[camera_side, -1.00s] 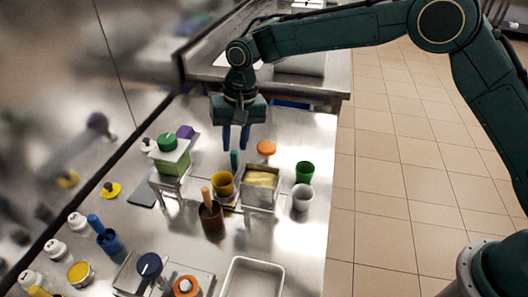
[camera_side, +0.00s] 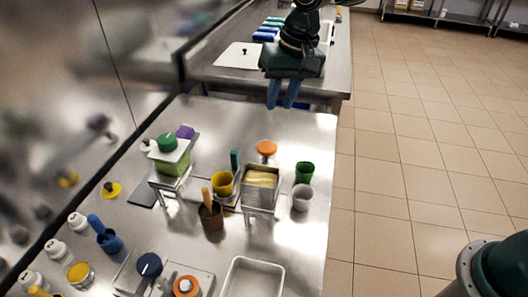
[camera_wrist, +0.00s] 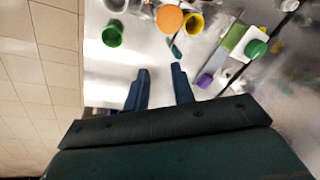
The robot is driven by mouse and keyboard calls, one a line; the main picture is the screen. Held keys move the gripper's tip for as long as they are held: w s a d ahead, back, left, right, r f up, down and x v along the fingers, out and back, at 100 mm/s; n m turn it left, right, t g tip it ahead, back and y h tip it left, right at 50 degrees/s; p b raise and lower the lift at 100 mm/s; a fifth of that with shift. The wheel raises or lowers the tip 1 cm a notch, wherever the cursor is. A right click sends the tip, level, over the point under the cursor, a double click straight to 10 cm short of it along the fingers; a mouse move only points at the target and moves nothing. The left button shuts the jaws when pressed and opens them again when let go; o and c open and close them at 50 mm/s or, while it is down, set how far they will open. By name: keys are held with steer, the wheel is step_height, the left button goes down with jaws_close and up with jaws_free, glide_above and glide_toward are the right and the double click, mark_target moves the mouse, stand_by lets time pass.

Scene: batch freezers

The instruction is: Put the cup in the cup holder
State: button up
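Several cups stand on the steel table; I cannot tell which one the task means. A green cup (camera_side: 304,172) and a pale grey cup (camera_side: 301,198) stand at the right edge. A yellow cup (camera_side: 223,185) sits beside a metal container (camera_side: 262,184), seemingly in a low metal stand that may be the holder. A brown cup (camera_side: 211,215) with a wooden handle stands in front of it. My gripper (camera_side: 283,96) is open and empty, high over the table's far end. In the wrist view its fingers (camera_wrist: 160,88) are apart, with the green cup (camera_wrist: 112,36) and yellow cup (camera_wrist: 194,22) beyond them.
An orange-topped item (camera_side: 266,147) stands behind the metal container. A green block with a lid (camera_side: 170,157) sits on a stand at left. A white tray (camera_side: 253,279) lies in front. Blue cup (camera_side: 110,241) and white bottles line the left side. The right front table strip is clear.

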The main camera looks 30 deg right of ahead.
steer(key=s+d+r+t, duration=0.1)
steer(key=s+d+r, duration=0.5)
steer(key=s, duration=0.1)
steer(key=s+d+t, duration=0.1)
steer(key=s+d, duration=0.3)
steer(key=s, duration=0.3)
steer(key=s+d+n+t+h, duration=0.1)
steer(key=s+d, duration=0.3)
steer(key=s, duration=0.4)
steer(key=s+d+f+n, duration=0.1)
steer(key=s+d, duration=0.3)
steer(key=s, duration=0.4)
steer(key=shift+d+t+h, duration=0.2)
steer(key=shift+t+h, duration=0.1)
steer(key=shift+t, duration=0.1)
